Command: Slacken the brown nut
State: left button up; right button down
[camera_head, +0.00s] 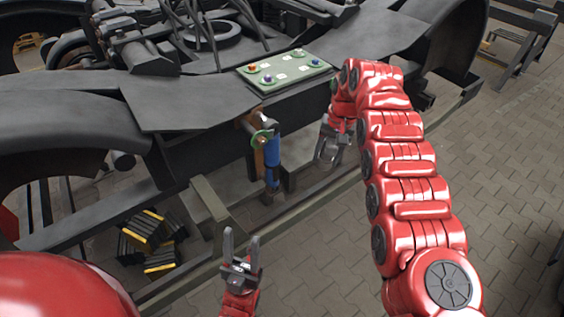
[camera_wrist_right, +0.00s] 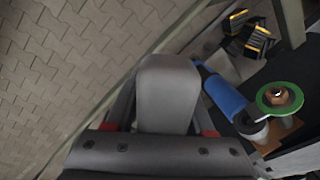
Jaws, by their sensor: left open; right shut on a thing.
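The brown nut (camera_wrist_right: 278,96) sits at the centre of a green disc in the right wrist view. In the head view the nut (camera_head: 259,137) is small, at the upper end of an upright blue cylinder (camera_head: 271,160). The cylinder (camera_wrist_right: 225,97) also shows in the right wrist view, left of the nut. My right gripper (camera_head: 328,153) is to the right of the nut, apart from it. It is shut on a grey rounded thing (camera_wrist_right: 167,92), which I cannot identify for sure. My left gripper (camera_head: 241,245) is open and empty, low in front, fingers pointing up.
A green panel (camera_head: 284,70) with several coloured knobs lies on the dark bogie frame (camera_head: 190,101) above the nut. Black and yellow blocks (camera_head: 152,233) lie low at the left. A beam (camera_head: 212,215) runs in front. Paved floor (camera_head: 510,170) is open at the right.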

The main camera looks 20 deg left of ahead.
jog(key=shift+s+a+f, duration=0.1)
jog(key=shift+a+f, duration=0.05)
jog(key=shift+a, duration=0.35)
jog(key=shift+s+a+f, duration=0.1)
jog(key=shift+a, duration=0.35)
jog(key=a+f+m+y, duration=0.1)
jog(key=a+y, duration=0.2)
jog(key=a, duration=0.5)
jog(key=shift+s+a+f+p, duration=0.25)
jog(key=shift+a+p, duration=0.05)
jog(key=shift+p, duration=0.1)
